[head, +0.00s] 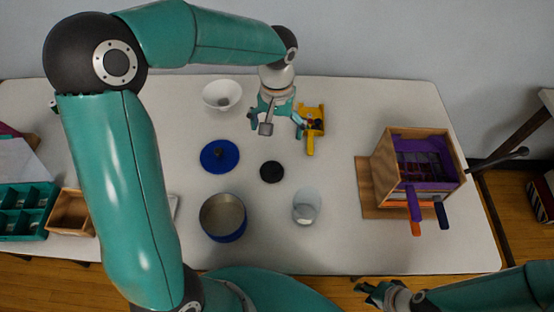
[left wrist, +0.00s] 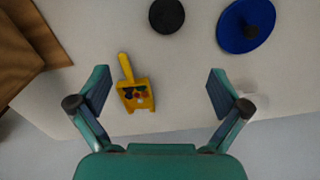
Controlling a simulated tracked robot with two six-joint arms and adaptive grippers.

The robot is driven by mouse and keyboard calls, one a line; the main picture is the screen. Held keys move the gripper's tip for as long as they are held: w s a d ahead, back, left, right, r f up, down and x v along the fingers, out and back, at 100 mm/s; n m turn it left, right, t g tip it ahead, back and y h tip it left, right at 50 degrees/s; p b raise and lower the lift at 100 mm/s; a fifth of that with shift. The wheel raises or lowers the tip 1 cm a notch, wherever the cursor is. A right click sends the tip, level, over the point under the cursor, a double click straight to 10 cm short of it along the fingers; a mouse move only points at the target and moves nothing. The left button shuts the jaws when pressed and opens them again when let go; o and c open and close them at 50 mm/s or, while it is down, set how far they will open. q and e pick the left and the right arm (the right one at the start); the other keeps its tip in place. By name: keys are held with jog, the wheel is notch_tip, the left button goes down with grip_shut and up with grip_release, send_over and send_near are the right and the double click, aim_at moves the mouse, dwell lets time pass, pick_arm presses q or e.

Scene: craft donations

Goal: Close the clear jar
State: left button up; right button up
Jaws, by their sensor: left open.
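The clear jar (head: 306,206) stands upright on the table, right of the blue pot, with no lid on it. A round black lid (head: 271,172) lies flat on the table behind and left of the jar; it also shows at the top of the left wrist view (left wrist: 167,15). My left gripper (head: 283,124) is open and empty behind the black lid, beside a yellow scoop (head: 312,128). In the left wrist view the scoop (left wrist: 136,95) shows between the fingers, nearer the left one. My right gripper (head: 373,292) is low at the front edge, partly seen; its opening is unclear.
A blue lid (head: 219,156) with a dark knob, a blue pot (head: 223,230) and a white bowl (head: 222,94) stand on the left. A wooden box (head: 408,170) with purple, blue and orange handles stands right. The table between jar and box is clear.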

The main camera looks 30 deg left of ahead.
pick_arm(q)
send_over(272, 169)
jog(key=f, duration=1.1)
jog(key=shift+w+d+f, duration=0.3)
jog(key=shift+w, duration=0.05)
jog(key=shift+s+a+f+p, duration=0.1)
jog(key=shift+s+f+p, duration=0.1)
jog(key=shift+f+p, duration=0.15)
jog(key=f, duration=0.4)
jog(key=shift+s+a+f, duration=0.2)
jog(key=shift+f, duration=0.05)
jog(key=c, duration=0.8)
